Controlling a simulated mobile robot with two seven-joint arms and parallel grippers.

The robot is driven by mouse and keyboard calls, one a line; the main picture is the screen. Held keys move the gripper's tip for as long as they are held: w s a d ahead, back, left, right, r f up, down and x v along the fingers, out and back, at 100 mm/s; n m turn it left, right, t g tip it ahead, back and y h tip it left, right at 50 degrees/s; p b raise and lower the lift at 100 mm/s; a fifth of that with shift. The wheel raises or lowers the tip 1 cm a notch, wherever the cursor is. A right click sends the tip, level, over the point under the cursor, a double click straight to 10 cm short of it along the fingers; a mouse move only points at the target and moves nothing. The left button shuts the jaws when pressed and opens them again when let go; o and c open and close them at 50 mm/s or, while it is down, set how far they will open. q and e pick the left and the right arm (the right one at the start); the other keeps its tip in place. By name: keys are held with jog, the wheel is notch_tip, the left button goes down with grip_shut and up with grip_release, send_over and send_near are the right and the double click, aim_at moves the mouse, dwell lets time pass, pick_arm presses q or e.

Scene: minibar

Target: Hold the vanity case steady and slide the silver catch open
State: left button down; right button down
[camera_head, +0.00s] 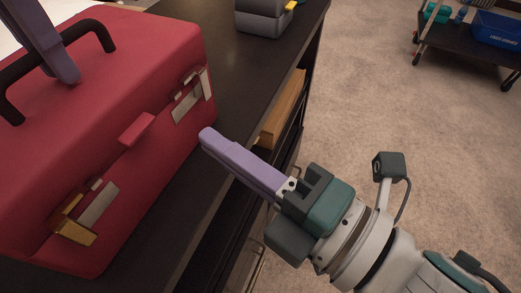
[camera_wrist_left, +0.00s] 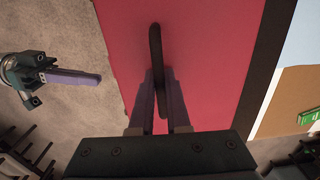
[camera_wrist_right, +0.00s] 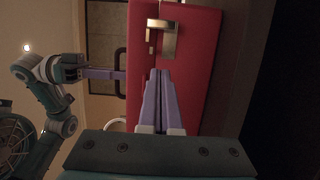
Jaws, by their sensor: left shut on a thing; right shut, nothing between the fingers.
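The red vanity case (camera_head: 140,55) stands on the dark counter, its lid closed. My left gripper (camera_head: 68,76) is shut on the case's black handle (camera_head: 105,37), with a purple finger on each side of it in the left wrist view (camera_wrist_left: 160,75). The silver catch (camera_head: 188,102) is on the front face toward the right end. A gold catch (camera_head: 75,233) with a silver plate is toward the near end. My right gripper (camera_head: 205,135) is shut and empty, in front of the case and apart from it. In the right wrist view its fingertips (camera_wrist_right: 160,72) point toward a catch (camera_wrist_right: 162,40).
A grey case (camera_head: 262,18) with a yellow latch stands farther back on the black counter (camera_head: 235,75). Wooden boards (camera_head: 281,110) show on the shelf below. A cart with a blue bin (camera_head: 497,28) stands far off on the open carpet.

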jog(key=v, duration=0.5)
jog(key=shift+s+d, duration=0.15)
pick_arm(q)
jog(key=c, duration=0.8)
grip_release()
